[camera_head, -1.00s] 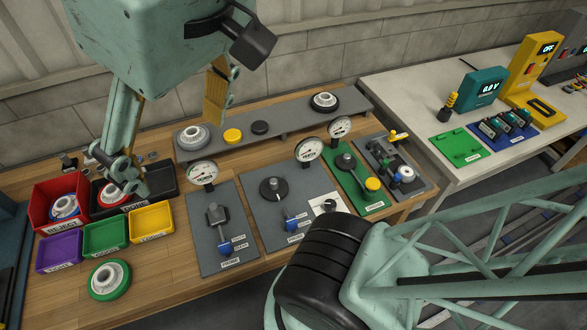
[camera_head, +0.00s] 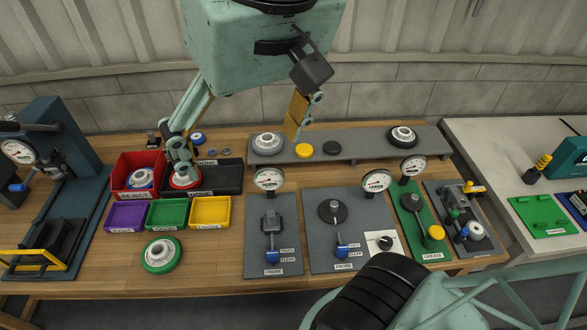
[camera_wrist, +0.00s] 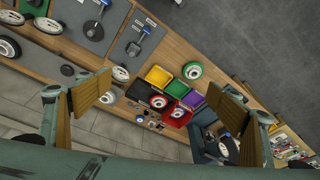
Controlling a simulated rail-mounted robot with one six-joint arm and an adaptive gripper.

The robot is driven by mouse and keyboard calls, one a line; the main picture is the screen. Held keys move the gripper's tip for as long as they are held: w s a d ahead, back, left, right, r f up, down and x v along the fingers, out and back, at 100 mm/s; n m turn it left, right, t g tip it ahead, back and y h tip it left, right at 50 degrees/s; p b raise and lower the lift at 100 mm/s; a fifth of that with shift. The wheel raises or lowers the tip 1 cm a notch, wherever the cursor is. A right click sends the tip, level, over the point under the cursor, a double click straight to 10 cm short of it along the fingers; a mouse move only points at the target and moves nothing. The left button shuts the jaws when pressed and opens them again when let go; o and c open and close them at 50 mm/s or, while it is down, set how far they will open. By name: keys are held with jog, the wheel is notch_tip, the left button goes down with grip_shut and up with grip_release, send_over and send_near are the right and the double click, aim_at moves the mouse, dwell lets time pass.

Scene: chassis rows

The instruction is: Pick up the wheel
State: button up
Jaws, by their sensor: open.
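A wheel with a green rim and pale hub (camera_head: 161,254) lies flat on the wooden bench, in front of the small bins. It also shows in the wrist view (camera_wrist: 193,71). A red-rimmed wheel (camera_head: 185,178) lies in the black tray, partly hidden by my left finger. A blue-rimmed wheel (camera_head: 140,179) lies in the red bin.
The red reject bin (camera_head: 119,177), black tray (camera_head: 232,163) and purple (camera_head: 124,216), green (camera_head: 167,213) and yellow (camera_head: 211,212) bins stand near the green-rimmed wheel. Fixtures with upright gauges crowd the right. A blue press (camera_head: 58,150) stands left. Bare wood surrounds the green-rimmed wheel.

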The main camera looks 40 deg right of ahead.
jog(key=w+a+f+m, duration=0.3)
jog(key=w+f+m, duration=0.1)
jog(key=w, duration=0.6)
jog(key=m+g, duration=0.3)
jog(key=m, duration=1)
send_over(158, 250)
jog(key=s, duration=0.2)
notch_tip(158, 250, down, 32)
jog(key=shift+w+d+f, duration=0.1)
jog(key=shift+w, duration=0.15)
jog(key=shift+f, duration=0.1)
jog(key=shift+f+b, duration=0.45)
jog(key=shift+f, duration=3.75)
jog(key=shift+f, duration=2.6)
